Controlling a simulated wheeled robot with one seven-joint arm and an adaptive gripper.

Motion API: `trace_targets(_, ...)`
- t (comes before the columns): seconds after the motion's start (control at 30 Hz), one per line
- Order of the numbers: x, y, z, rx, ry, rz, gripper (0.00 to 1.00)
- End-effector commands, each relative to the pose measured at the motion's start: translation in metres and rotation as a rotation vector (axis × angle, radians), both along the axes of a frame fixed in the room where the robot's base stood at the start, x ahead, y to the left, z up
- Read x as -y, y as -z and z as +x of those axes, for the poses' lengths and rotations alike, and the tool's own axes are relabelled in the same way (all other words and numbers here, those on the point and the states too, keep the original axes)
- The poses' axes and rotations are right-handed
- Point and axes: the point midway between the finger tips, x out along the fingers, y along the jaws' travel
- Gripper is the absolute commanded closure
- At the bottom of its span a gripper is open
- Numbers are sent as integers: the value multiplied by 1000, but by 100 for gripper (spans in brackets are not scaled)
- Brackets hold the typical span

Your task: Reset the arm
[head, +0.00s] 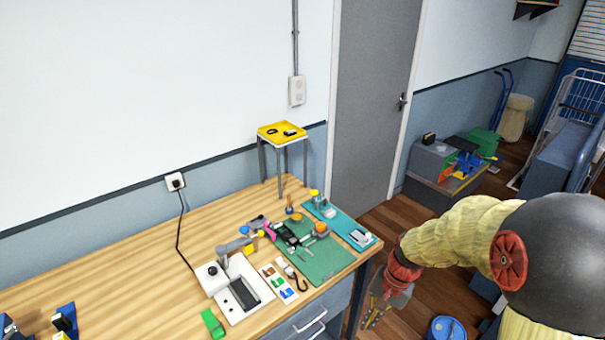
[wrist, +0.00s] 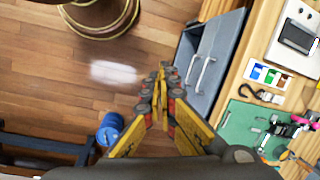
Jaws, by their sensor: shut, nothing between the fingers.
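My gripper (head: 374,318) hangs low beside the right end of the workbench (head: 130,262), over the wooden floor, in the head view. In the wrist view my gripper (wrist: 165,68) has its yellow fingers brought together at the tips, with nothing between them. My arm, with a pale yellow cover and red joints, comes in from the right in the head view and hides part of the floor. The gripper is apart from the things on the bench.
The bench holds a green mat (head: 318,262), a white device (head: 240,290) and a small stand with a yellow top (head: 283,133). Grey drawers (wrist: 212,62) are close to my gripper. A blue drum (head: 446,328) stands on the floor. A grey door (head: 375,90) is behind.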

Motion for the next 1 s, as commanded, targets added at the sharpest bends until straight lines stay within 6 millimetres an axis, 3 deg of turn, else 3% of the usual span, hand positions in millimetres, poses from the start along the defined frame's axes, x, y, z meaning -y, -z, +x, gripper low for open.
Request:
trace_targets(0.03, 1, -16, -12, 28, -62, -16, 100)
trace_targets(0.2, 6, -61, -53, 103, -261, -79, 100)
trace_targets(0.6, 20, -135, -135, 320, -496, -257, 100)
trace_targets(0.8, 18, -166, -156, 473, -511, -320, 100)
trace_targets(1.0, 13, -190, -162, 580, -509, -345, 100)
